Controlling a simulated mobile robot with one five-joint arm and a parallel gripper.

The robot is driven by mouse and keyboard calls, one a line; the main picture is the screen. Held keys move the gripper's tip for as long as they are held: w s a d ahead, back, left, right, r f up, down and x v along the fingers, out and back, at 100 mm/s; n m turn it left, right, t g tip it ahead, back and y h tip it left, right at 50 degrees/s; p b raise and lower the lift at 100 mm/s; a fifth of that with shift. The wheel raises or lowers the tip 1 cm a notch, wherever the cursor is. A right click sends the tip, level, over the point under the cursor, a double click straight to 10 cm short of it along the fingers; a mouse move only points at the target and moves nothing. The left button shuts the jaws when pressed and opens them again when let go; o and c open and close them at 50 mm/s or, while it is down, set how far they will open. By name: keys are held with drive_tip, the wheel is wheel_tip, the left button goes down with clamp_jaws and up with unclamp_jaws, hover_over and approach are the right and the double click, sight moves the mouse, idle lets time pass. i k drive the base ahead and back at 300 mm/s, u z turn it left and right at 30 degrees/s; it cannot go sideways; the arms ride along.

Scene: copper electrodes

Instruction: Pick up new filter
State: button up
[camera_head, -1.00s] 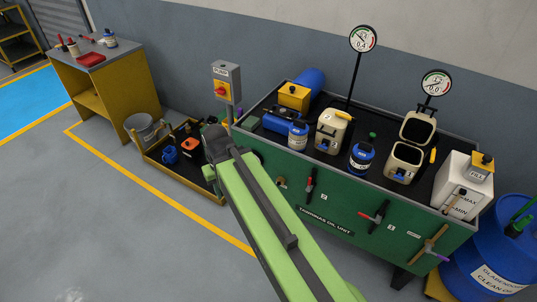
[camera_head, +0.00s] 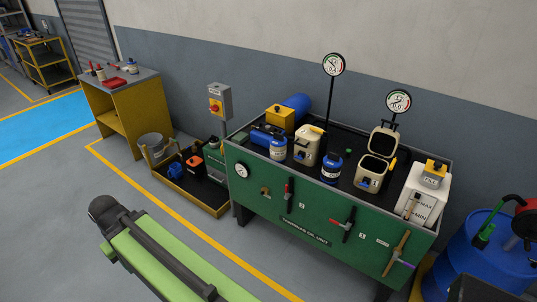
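No label in the head view tells which thing is the new filter. Two blue-and-white canisters, a left one (camera_head: 278,148) and a right one (camera_head: 331,168), stand upright on the dark top of the green oil unit (camera_head: 315,222). Another small blue-and-white container (camera_head: 131,66) stands on the yellow workbench (camera_head: 148,112) at the back left. My green arm crosses the lower left, with its dark joint end over the floor, apart from all of these. My gripper's fingers do not show.
A low yellow floor tray (camera_head: 191,198) holds a blue item and an orange-and-black one. A grey bucket (camera_head: 152,147) stands behind it. A blue drum (camera_head: 492,245) stands at the right. Beige jugs (camera_head: 308,145) crowd the unit top. The floor at left is clear.

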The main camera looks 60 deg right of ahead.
sight(277, 148)
drive_tip(key=u, duration=0.3)
drive_tip(key=i, duration=1.8)
drive_tip(key=z, duration=0.75)
drive_tip(key=k, duration=0.8)
drive_tip(key=z, duration=0.2)
drive_tip(key=i, duration=0.95)
drive_tip(key=u, duration=0.1)
